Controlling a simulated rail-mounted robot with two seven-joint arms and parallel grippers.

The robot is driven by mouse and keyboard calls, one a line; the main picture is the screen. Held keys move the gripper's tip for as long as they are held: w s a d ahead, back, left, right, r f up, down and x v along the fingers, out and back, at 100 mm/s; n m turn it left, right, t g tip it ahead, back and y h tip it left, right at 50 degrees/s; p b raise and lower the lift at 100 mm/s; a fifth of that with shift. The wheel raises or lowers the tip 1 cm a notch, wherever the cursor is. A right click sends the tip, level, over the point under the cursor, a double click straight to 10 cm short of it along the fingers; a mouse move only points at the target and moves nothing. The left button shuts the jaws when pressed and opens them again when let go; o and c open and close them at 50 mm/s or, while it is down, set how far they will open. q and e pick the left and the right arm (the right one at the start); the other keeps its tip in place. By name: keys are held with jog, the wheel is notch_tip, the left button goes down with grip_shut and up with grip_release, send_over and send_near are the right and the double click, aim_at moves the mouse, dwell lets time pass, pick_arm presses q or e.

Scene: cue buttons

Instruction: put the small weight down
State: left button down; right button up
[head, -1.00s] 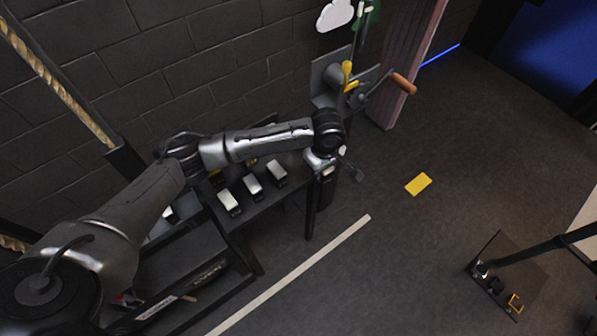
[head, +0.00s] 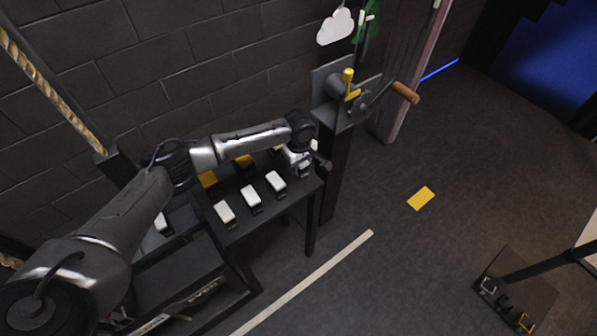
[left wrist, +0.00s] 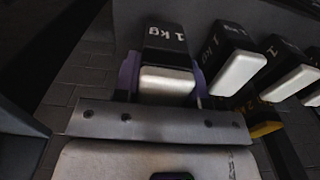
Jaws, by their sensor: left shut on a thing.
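The small weight (left wrist: 167,45) is a dark block marked "1 kg" with a pale end. In the left wrist view it sits between the purple fingers of my left gripper (left wrist: 165,82), which is shut on it. In the head view my left gripper (head: 303,166) is at the right end of the dark table (head: 236,233), close to its top. The arm and gripper largely hide the weight there, and I cannot tell whether it touches the table. My right gripper is not in view.
Several white-topped weights (head: 250,196) stand in a row on the table, left of the gripper, with yellow ones (head: 207,179) behind. More 1 kg weights (left wrist: 234,62) show at right in the wrist view. A crank post (head: 337,150) stands close behind the table's right end.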

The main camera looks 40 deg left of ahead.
pick_arm(q)
jog(key=shift+w+a, duration=0.15)
jog(key=shift+a, duration=0.05)
jog(key=shift+f+b, duration=0.6)
jog(key=shift+f, duration=1.4)
jog(key=c, duration=0.7)
grip_release()
jog(key=shift+f, duration=0.15)
notch_tip(320, 180, up, 12)
jog(key=p, duration=0.2)
jog(key=shift+p, duration=0.4)
